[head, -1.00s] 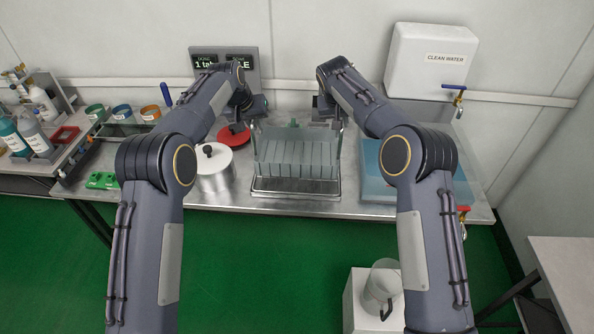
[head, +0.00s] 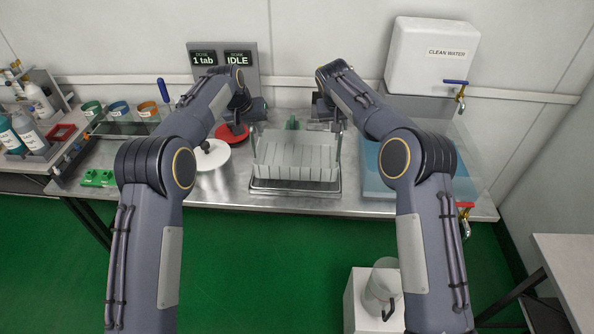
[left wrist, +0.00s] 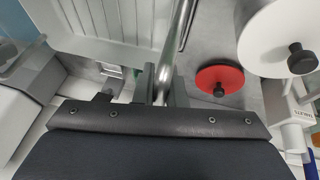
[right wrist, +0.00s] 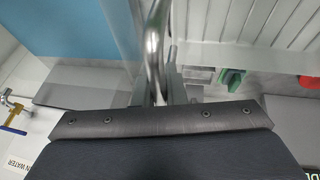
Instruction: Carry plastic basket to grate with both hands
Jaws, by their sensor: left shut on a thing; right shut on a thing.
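The pale plastic basket (head: 295,158) with ribbed walls is between my two arms, over the middle of the steel table. A metal-rimmed tray, seemingly the grate (head: 295,187), shows below its front edge; I cannot tell if they touch. My left gripper (head: 250,108) is shut at the basket's left side. In the left wrist view its fingers hold a metal bar (left wrist: 178,40) beside the basket wall (left wrist: 115,25). My right gripper (head: 330,110) is shut at the right side, on a similar bar (right wrist: 152,45). In the head view the fingertips are mostly hidden.
A white lid (head: 212,157) and a red disc (head: 232,134) lie left of the basket. A blue-bottomed tub (head: 375,175) stands right of it, under the clean water tank (head: 432,58). A display (head: 222,62) is behind. A clear jug (head: 383,285) stands on a low white block.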

